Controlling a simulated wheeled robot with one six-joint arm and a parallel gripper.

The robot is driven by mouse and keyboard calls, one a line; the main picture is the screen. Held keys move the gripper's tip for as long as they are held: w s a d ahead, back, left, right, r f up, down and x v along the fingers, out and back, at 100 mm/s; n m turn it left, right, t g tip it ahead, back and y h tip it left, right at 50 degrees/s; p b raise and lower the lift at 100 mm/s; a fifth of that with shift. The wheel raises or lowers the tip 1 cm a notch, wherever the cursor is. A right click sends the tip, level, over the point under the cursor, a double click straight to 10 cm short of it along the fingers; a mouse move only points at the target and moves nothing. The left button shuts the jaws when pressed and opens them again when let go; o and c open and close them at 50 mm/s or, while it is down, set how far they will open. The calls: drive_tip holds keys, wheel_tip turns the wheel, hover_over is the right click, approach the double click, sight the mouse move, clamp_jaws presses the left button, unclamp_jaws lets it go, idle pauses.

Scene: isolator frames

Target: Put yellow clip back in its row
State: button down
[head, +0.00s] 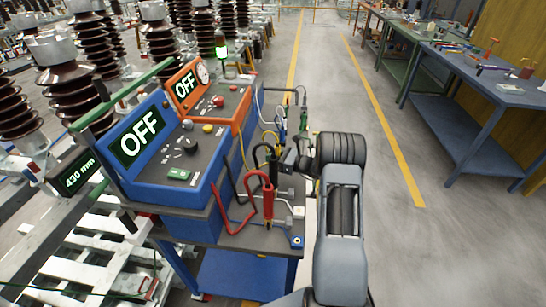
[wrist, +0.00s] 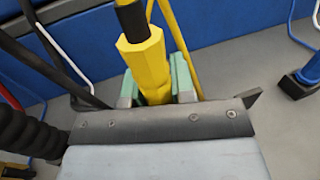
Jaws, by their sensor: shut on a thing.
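The yellow clip (wrist: 140,55) has a faceted yellow body, a black upper part and a yellow lead beside it. It stands upright in the wrist view between the pale green fingers of my gripper (wrist: 158,88), which is shut on it. Its lower end is hidden behind the gripper body. In the head view my gripper (head: 288,162) is over the right side of the bench with the blue and orange consoles, and the clip there is mostly hidden. A red clip (head: 268,203) stands upright in front of my gripper, its red lead looping left.
A blue console (head: 165,150) and an orange console (head: 210,95), both reading OFF, stand left of my gripper. Several coloured leads hang close around it. A green clip (head: 303,118) stands farther back. A blue workbench (head: 480,75) is across the clear aisle.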

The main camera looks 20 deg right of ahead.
drive_tip(key=shift+f+b, duration=0.3)
drive_tip(key=shift+f, duration=0.05)
drive_tip(key=c, duration=0.9)
unclamp_jaws()
drive_tip(key=b+v, duration=0.1)
drive_tip(key=v, duration=1.2)
drive_tip(key=shift+s+d+r+b, duration=0.1)
drive_tip(key=shift+s+d+b, duration=0.15)
drive_tip(key=shift+d+b, duration=0.1)
